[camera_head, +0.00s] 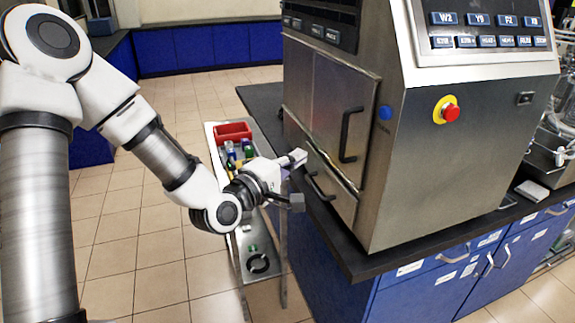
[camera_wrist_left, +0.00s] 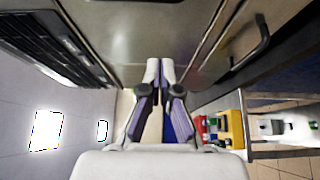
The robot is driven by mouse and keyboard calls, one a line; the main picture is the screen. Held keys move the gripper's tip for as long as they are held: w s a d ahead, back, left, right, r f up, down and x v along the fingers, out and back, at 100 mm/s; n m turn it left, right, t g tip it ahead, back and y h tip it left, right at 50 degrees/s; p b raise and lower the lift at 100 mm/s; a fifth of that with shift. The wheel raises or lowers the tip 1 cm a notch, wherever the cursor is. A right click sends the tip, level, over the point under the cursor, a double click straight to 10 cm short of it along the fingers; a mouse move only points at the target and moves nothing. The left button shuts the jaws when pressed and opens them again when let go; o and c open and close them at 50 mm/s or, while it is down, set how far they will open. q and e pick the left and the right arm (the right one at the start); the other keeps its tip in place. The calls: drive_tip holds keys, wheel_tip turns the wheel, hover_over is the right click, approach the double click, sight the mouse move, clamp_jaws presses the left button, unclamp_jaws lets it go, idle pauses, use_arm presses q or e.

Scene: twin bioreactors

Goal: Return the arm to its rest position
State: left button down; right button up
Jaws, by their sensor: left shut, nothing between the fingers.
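My left arm comes in from the left in the head view, bent at the elbow. Its gripper (camera_head: 296,158) is shut and empty, close to the steel front of the bioreactor cabinet (camera_head: 430,165), near the lower drawer handle (camera_head: 320,187). In the left wrist view the two fingertips (camera_wrist_left: 160,68) meet with nothing between them, and steel panels lie beyond them. I cannot tell whether the gripper touches the cabinet. My right gripper is in neither view.
A narrow steel cart (camera_head: 255,240) stands below the gripper, with a red bin (camera_head: 233,132) and several bottles. A black counter (camera_head: 355,258) on blue cupboards (camera_head: 420,295) bears the cabinet. A red emergency button (camera_head: 451,113) sticks out. Tiled floor (camera_head: 130,235) lies open at left.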

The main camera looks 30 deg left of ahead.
use_arm(q)
drive_tip(key=s+d+f+m+g, duration=0.2)
drive_tip(key=s+f+g, duration=0.1)
drive_tip(key=f, duration=0.7)
drive_tip(key=s+d+f+m+g, duration=0.1)
drive_tip(key=s+d+f+g, duration=0.2)
drive_tip(key=f, duration=0.7)
drive_tip(key=s+d+f+m+g, duration=0.1)
drive_tip(key=s+f+m+g, duration=0.2)
drive_tip(key=f, duration=0.7)
drive_tip(key=s+f+m+g+y, duration=0.1)
drive_tip(key=s+f+m+g, duration=0.3)
drive_tip(key=s, duration=0.6)
drive_tip(key=s+f+m+g+y, duration=0.1)
drive_tip(key=s+f+m+g, duration=0.4)
drive_tip(key=s+f, duration=0.4)
drive_tip(key=shift+s+d+m, duration=0.2)
drive_tip(key=shift+s+m, duration=0.5)
drive_tip(key=shift+f, duration=0.1)
